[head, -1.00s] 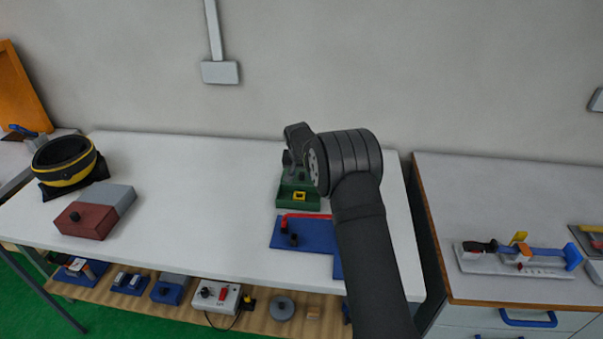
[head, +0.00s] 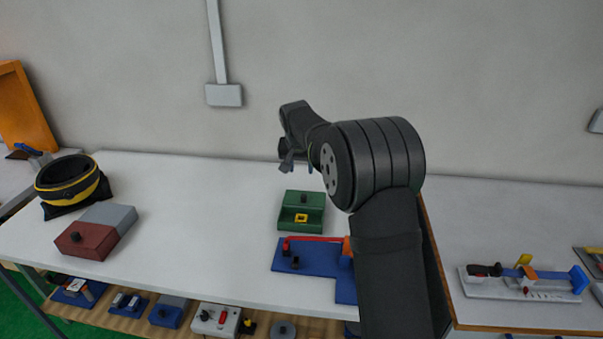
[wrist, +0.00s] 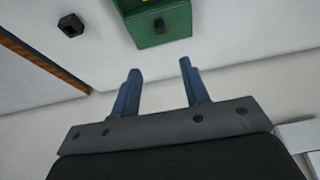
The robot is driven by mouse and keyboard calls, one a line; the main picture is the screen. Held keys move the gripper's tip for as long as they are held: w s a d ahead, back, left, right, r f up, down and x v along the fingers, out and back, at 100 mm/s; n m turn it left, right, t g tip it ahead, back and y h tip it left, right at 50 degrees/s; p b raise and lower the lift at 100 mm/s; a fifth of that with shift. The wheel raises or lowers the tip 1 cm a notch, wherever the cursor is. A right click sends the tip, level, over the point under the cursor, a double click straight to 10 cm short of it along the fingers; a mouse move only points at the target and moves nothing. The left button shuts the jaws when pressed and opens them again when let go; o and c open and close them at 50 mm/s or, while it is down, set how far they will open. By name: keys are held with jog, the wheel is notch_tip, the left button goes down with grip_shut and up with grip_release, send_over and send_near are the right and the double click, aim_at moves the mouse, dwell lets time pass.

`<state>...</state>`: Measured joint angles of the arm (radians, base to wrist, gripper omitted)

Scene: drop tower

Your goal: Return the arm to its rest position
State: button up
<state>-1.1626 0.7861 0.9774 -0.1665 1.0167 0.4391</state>
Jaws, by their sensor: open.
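My arm reaches up from the lower right of the head view, and my gripper (head: 287,160) hangs above the far part of the white table, higher than the green box (head: 301,210). In the wrist view my gripper (wrist: 159,70) has its two blue fingers spread apart with nothing between them. The green box (wrist: 160,24) shows there beyond the fingertips, apart from them. In the head view the fingers are small and partly hidden by the wrist.
A blue base with a red bar (head: 315,258) lies close to my forearm. A red and grey block (head: 95,232) and a black-yellow ring (head: 68,182) stand at left. A second bench (head: 520,220) is at right. The table's middle is clear.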

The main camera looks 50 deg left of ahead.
aim_at(304, 196)
dwell(0.4)
jog(key=x, duration=1.7)
jog(key=shift+f, duration=0.15)
jog(key=v, duration=1.8)
jog(key=x, duration=1.8)
jog(key=shift+f, duration=0.15)
jog(key=s+d, duration=0.6)
jog(key=shift+s+d+r, duration=0.1)
jog(key=shift+s+r, duration=0.1)
jog(key=shift+r, duration=0.2)
jog(key=v, duration=1.7)
jog(key=shift+w, duration=0.1)
